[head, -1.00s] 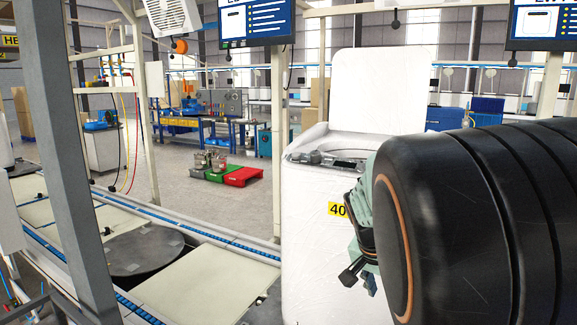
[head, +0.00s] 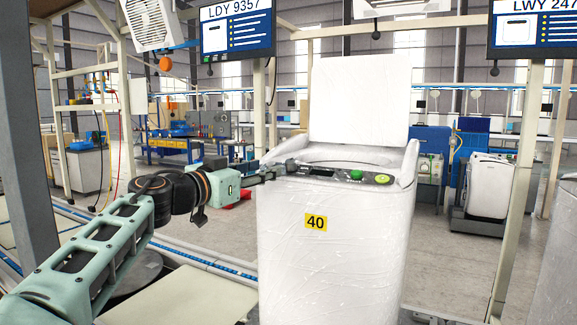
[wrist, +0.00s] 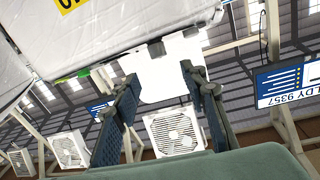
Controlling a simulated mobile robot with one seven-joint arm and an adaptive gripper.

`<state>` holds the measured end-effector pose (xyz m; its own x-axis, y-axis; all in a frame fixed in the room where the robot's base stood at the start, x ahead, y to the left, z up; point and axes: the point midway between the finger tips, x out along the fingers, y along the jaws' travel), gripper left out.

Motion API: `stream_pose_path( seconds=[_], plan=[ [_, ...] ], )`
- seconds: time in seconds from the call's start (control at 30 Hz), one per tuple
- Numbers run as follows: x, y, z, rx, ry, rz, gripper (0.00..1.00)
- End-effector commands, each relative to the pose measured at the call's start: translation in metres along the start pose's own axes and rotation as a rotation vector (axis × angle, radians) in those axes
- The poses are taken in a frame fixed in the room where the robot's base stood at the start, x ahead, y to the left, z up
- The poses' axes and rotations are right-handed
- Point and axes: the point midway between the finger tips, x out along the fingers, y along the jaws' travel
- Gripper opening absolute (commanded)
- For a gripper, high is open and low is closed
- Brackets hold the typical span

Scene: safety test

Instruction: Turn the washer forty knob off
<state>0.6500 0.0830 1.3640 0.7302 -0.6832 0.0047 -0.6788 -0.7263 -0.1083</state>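The white washer (head: 325,245) with the yellow "40" label (head: 316,222) stands in the middle of the head view, its lid (head: 358,103) raised. On its top front panel are a green round knob (head: 356,174) and a yellow-green round knob (head: 383,179) at the right. My gripper (head: 273,174) reaches in from the left to the panel's left end, left of both knobs; contact cannot be told. In the wrist view my gripper (wrist: 160,73) has its two fingers apart with nothing between them. The washer (wrist: 110,25) shows upside down at the upper left there.
A frame post (head: 513,170) stands at the right, with another white washer (head: 489,185) behind on a dark base. A blue-edged conveyor line (head: 190,255) runs at the left. Screens (head: 237,24) hang overhead. Grey floor (head: 440,245) is clear right of the washer.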

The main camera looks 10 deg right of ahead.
Motion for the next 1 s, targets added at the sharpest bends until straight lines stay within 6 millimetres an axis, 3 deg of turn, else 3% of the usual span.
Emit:
stream_pose_path(
  seconds=[0.4,0.6,1.0],
  plan=[
    [0.07,0.003,-0.002,-0.002,-0.003,0.007,0.4],
    [0.095,0.003,-0.001,-0.004,-0.003,0.005,0.4],
    [0.106,0.002,0.002,-0.002,-0.004,0.002,0.4]
  ],
)
